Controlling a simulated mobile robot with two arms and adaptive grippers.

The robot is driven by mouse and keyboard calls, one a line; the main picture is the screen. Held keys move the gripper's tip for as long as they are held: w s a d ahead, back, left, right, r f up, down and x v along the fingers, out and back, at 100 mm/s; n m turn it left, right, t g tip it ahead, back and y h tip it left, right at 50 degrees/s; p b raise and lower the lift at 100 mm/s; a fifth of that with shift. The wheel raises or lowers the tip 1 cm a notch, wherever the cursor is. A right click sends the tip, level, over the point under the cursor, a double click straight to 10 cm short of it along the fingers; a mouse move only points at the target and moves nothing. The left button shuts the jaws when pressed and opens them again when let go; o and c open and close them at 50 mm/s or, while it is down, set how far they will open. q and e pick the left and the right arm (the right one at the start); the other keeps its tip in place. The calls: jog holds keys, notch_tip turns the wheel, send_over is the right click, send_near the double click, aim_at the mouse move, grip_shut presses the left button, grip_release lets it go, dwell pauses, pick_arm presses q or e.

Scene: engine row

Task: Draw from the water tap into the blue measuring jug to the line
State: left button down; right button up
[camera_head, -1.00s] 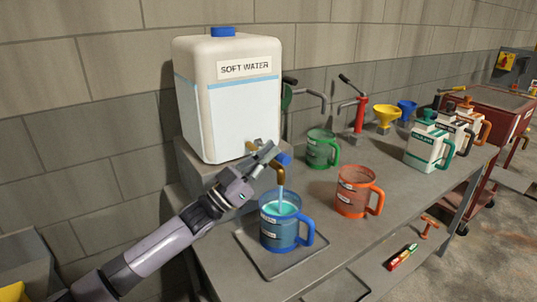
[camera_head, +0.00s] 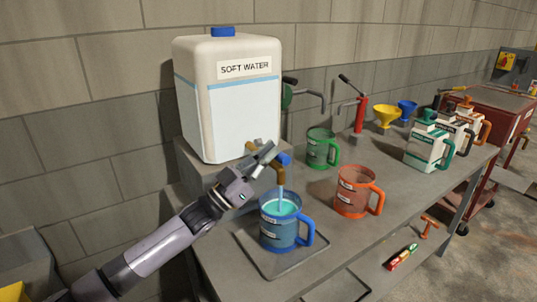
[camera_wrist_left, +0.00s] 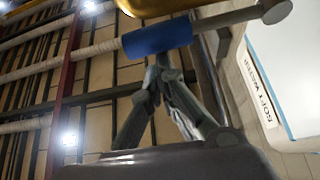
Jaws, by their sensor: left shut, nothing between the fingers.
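The white tank labelled SOFT WATER (camera_head: 235,115) stands on a raised block, its brass tap (camera_head: 280,171) at the lower front. The tap has a blue handle (camera_head: 284,159), which also shows in the left wrist view (camera_wrist_left: 157,39). A stream runs from the tap into the blue measuring jug (camera_head: 280,236), which stands upright under the spout with teal liquid inside. I cannot read its line. My left gripper (camera_head: 268,152) is shut and empty, its fingertips right at the blue handle; whether they touch is unclear. My right gripper is out of view.
The jug stands on a grey tray (camera_head: 262,262) on the bench. A green jug (camera_head: 319,150) and an orange jug (camera_head: 352,198) stand to its right. Farther along are a red pump (camera_head: 360,115), a yellow funnel (camera_head: 387,114) and labelled white containers (camera_head: 425,150).

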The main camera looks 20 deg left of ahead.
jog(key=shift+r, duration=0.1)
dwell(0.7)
pick_arm(q)
notch_tip(320, 180, up, 4)
jog(key=p, duration=0.4)
jog(key=b+v, duration=0.4)
jog(key=v, duration=0.6)
jog(key=shift+s+a, duration=0.15)
jog(key=shift+s, duration=0.2)
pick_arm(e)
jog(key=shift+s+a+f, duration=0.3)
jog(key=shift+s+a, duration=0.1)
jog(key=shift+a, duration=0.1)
pick_arm(q)
jog(key=shift+f, duration=0.1)
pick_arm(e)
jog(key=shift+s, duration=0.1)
